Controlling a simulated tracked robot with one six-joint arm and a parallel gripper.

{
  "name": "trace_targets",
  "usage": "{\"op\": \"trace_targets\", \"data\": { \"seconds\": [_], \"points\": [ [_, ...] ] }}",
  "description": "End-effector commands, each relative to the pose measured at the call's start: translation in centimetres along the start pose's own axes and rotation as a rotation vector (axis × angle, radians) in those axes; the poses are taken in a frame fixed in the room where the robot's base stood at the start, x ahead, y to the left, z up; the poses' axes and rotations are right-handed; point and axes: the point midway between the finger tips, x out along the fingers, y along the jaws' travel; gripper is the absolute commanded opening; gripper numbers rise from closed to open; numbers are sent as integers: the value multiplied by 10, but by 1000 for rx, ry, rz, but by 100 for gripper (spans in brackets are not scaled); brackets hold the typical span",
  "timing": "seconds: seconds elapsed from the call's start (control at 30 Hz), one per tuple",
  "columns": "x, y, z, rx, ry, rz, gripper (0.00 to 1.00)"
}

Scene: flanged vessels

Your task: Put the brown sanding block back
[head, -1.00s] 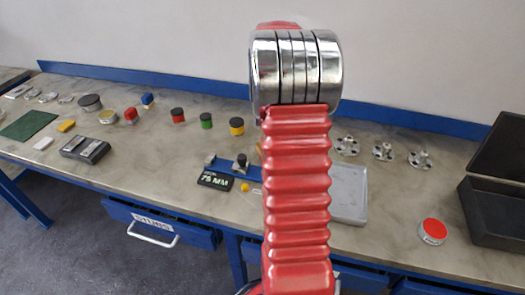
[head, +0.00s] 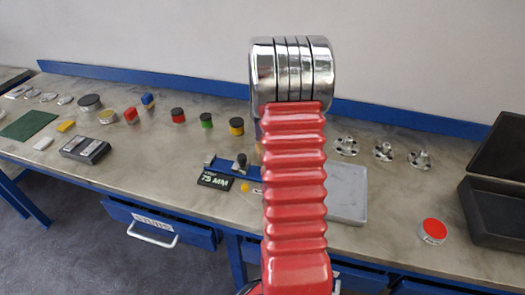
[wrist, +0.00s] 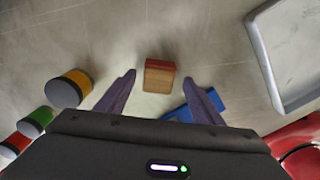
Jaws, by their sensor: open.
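A small brown block with a reddish top and a lighter wooden side (wrist: 159,76) lies on the worktop in the wrist view; I take it for the sanding block. My gripper (wrist: 160,78) is open, its two dark fingers apart to the left and right of the block in the picture. The block looks to be beyond the fingertips or level with them; I cannot tell which. Nothing is held. In the head view my arm hides my gripper and most of the worktop around the block.
A blue fixture (wrist: 206,106) lies close to the right finger. A yellow black-topped cylinder (wrist: 70,88) and a green one (wrist: 35,121) stand left. A grey tray (head: 347,194) lies right. A red-topped tin (head: 432,231) and an open black box (head: 495,205) are farther right.

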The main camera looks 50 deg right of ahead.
Motion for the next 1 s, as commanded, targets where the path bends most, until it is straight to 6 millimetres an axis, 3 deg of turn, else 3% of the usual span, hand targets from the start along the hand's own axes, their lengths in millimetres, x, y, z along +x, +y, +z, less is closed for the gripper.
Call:
{"op": "trace_targets", "data": {
  "seconds": [0.63,1.0],
  "points": [
    [6,0,0,0,-1,1,60],
    [6,0,0,0,-1,1,34]
  ]
}}
